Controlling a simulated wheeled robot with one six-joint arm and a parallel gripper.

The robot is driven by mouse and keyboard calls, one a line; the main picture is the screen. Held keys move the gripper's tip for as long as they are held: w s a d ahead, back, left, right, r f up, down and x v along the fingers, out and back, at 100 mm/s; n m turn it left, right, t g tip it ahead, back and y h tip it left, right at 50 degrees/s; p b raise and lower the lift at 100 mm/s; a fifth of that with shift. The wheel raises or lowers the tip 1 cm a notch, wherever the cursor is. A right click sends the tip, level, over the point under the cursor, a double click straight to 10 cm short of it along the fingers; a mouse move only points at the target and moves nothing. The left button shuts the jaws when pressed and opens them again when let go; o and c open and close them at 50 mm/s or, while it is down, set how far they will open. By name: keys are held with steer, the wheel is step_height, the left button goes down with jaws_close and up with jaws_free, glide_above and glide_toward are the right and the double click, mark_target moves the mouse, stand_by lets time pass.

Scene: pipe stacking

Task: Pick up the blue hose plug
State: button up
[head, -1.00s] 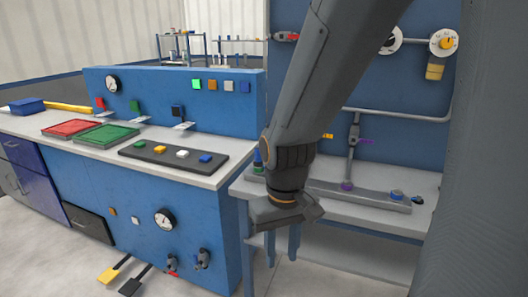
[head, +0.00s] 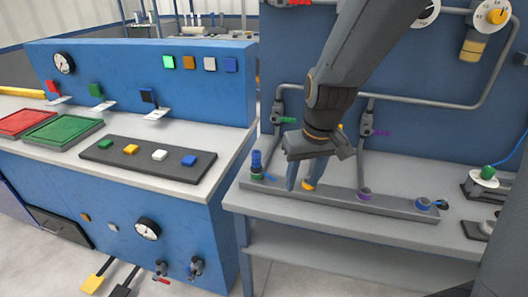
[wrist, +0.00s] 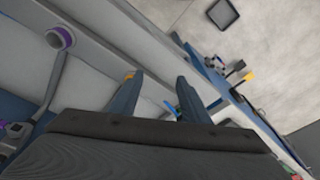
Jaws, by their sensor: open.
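A blue upright plug-like piece (head: 256,160) stands at the left end of a grey rail (head: 385,207), over a green ring, with a small blue piece beside it. I take it to be the blue hose plug. My gripper (head: 300,183) is open and empty, pointing down over the rail to the right of the blue piece, near an orange fitting (head: 309,184). In the wrist view my gripper (wrist: 158,78) shows spread fingers, and a small bright blue bit (wrist: 169,108) shows near the right finger. The plug's body is not clear there.
The rail also has a purple ring (head: 365,194) and a blue-ringed fitting (head: 424,203). A green piece with a blue hose (head: 488,172) is at the far right. Pipes run along the blue back panel (head: 420,130). A console with coloured buttons (head: 150,160) stands left.

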mark_target(256, 152)
steer(key=w+a+r+n+t+y+p, duration=0.1)
steer(key=w+a+r+n+t+p, duration=0.2)
steer(key=w+a+r, duration=0.5)
steer(key=shift+g, duration=0.3)
steer(key=shift+w+a+r+p+x, duration=0.15)
steer(key=shift+a+p+x, duration=0.2)
steer(key=shift+x, duration=1.4)
steer(key=shift+w+a+r+p+x, duration=0.15)
steer(key=shift+p+x, duration=0.25)
steer(key=shift+x, duration=1.35)
steer(key=shift+w+a+p+x, duration=0.15)
steer(key=shift+a+p+x, duration=0.2)
steer(key=shift+x, duration=1.4)
steer(key=shift+d, duration=0.1)
steer(key=shift+c, duration=0.2)
jaws_close()
